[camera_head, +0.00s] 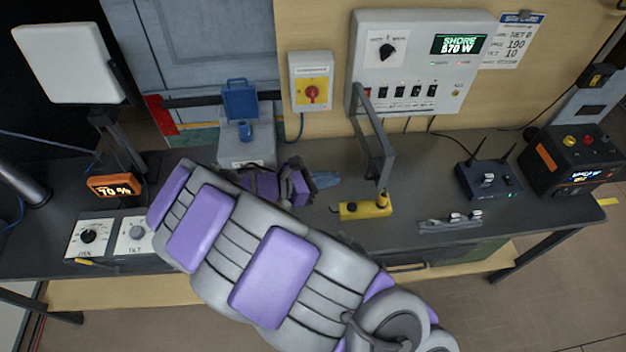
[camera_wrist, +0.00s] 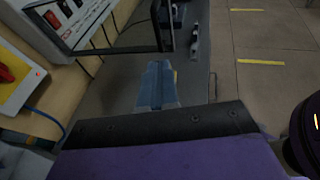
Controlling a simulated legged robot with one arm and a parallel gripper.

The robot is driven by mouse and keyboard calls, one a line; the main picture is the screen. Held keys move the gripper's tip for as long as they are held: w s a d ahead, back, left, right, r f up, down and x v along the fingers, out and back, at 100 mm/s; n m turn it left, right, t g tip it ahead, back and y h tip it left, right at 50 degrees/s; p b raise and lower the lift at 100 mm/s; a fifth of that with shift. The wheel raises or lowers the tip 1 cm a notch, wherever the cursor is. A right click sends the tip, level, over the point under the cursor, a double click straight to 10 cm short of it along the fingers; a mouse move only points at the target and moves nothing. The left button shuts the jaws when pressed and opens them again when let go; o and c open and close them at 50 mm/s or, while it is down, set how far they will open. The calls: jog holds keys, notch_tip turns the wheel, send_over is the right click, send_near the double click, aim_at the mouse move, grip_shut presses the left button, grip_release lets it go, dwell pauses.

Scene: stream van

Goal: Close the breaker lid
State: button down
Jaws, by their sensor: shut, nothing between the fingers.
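The grey breaker panel (camera_head: 455,80) is on the wooden wall, with a row of dark switches (camera_head: 408,92) uncovered. The breaker lid (camera_head: 387,150) is a dark-framed clear cover. It stands open, sticking out from the panel's lower left towards me. In the wrist view the lid (camera_wrist: 167,25) shows at the top, beyond my fingertips. My gripper (camera_head: 328,179) is low over the bench, left of the lid and apart from it. Its blue-grey fingers (camera_wrist: 157,85) are shut and empty. My arm hides part of the bench.
A yellow block (camera_head: 362,210) lies below the lid. A red rotary switch box (camera_head: 311,82) is left of the panel. A grey box with a raised blue cap (camera_head: 240,98) stands behind my wrist. A router (camera_head: 488,182) and power strip (camera_head: 450,224) are to the right.

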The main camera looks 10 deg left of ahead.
jog(key=r+b+x, duration=0.1)
jog(key=x, duration=0.6)
jog(key=shift+w+d, duration=0.15)
jog(key=shift+w, duration=0.05)
jog(key=shift+d, duration=0.1)
